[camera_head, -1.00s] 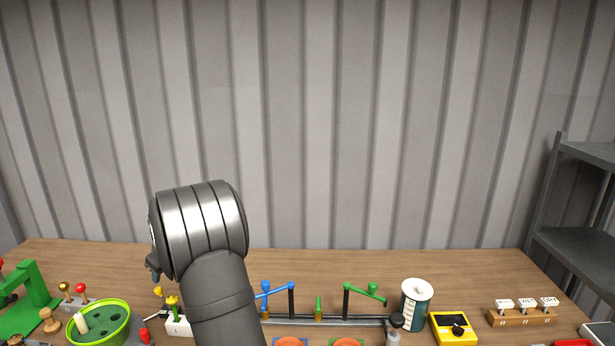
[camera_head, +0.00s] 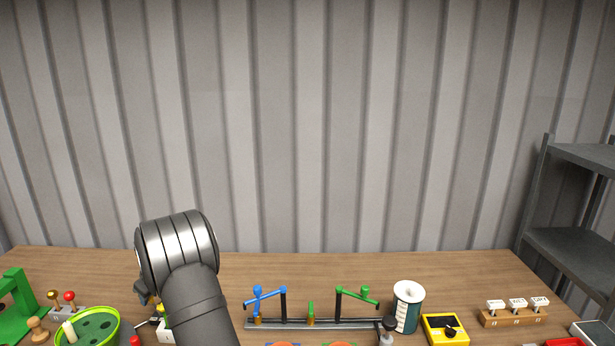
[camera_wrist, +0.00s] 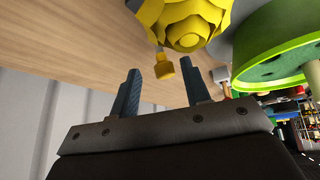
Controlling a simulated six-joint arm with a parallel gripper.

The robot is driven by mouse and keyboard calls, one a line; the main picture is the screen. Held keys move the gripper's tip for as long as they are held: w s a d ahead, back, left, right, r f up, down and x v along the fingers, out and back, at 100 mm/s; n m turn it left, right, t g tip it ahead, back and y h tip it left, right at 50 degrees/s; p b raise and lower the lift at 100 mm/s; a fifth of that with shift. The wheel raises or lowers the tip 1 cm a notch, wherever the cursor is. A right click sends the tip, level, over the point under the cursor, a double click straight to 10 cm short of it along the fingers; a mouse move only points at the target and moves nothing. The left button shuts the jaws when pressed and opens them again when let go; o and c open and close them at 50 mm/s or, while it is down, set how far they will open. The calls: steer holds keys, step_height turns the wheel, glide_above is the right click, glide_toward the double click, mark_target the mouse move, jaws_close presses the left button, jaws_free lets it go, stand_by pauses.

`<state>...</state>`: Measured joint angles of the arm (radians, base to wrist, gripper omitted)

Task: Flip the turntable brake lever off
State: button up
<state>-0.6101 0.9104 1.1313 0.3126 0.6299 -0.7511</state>
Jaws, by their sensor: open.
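A green round dish with dark holes (camera_head: 90,328) at the lower left looks like the turntable. A cream peg (camera_head: 70,331) stands on it. A red-topped piece (camera_head: 136,341) is just right of the dish, cut by the frame edge; I cannot tell if it is the brake lever. In the wrist view the dish (camera_wrist: 268,50) is at the upper right. My gripper (camera_wrist: 163,80) is open, with a small yellow knob-like piece (camera_wrist: 164,67) beyond the gap between its fingers. A large yellow bloom (camera_wrist: 187,25) is above that. Nothing is held.
A stand with blue (camera_head: 265,299) and green (camera_head: 358,295) arms is right of my arm. A teal-and-white canister (camera_head: 407,308), a yellow box (camera_head: 445,329) and a labelled wooden block (camera_head: 515,317) follow rightward. Two knobbed levers (camera_head: 62,298) stand behind the dish. The back table strip is clear.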

steer(key=v, duration=1.8)
steer(key=x, duration=1.8)
steer(key=shift+f, duration=0.1)
steer(key=shift+a+h, duration=0.6)
steer(key=shift+a, duration=0.1)
steer(key=s+d+r+m+h, duration=0.1)
steer(key=s+r+m, duration=0.1)
steer(key=r, duration=0.6)
steer(key=s+d+r+m, duration=0.1)
steer(key=r+m, duration=0.2)
steer(key=r, duration=0.6)
steer(key=shift+s+d+m+g+h, duration=0.15)
steer(key=shift+s+m+g+h, duration=0.15)
steer(key=shift+s+g+h, duration=0.1)
